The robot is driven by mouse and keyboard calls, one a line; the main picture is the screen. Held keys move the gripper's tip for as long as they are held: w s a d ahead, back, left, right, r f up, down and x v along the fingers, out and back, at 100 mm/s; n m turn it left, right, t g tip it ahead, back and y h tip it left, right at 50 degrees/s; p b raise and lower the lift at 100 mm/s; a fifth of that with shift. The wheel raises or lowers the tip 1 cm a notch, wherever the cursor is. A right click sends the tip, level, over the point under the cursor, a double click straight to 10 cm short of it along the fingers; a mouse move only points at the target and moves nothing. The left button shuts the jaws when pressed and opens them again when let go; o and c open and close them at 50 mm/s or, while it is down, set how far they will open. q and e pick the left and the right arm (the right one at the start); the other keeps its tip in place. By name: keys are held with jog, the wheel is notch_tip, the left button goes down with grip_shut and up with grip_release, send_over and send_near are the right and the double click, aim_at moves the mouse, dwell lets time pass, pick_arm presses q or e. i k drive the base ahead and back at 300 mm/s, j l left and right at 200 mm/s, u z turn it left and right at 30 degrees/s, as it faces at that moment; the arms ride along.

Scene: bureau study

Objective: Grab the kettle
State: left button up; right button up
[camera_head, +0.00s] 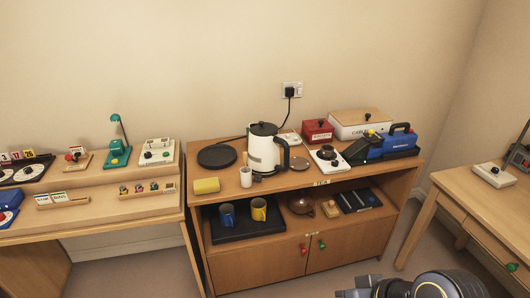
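The kettle (262,154) is cream-white with a black lid and a black handle on its right side. It stands upright on top of the wooden tea cabinet (225,205), near the middle. No gripper is near it. Part of my own arm, dark with a yellow ring, shows at the bottom right edge, well below and in front of the cabinet. No gripper fingers show.
Near the kettle are a round black plate (217,156), a yellow sponge-like block (206,185), a small cup (246,177) and a white device with a dark knob (328,157). Red (317,131) and white (360,124) boxes stand behind right. Desks flank the cabinet.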

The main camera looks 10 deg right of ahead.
aim_at(263, 155)
jog(key=i+l+u, duration=0.65)
jog(key=l, duration=0.25)
jog(key=i+l+u, duration=0.15)
jog(key=l, duration=0.2)
jog(key=i+l+u, duration=0.1)
jog(key=l, duration=0.35)
jog(key=i+l+u, duration=0.15)
jog(key=l, duration=0.25)
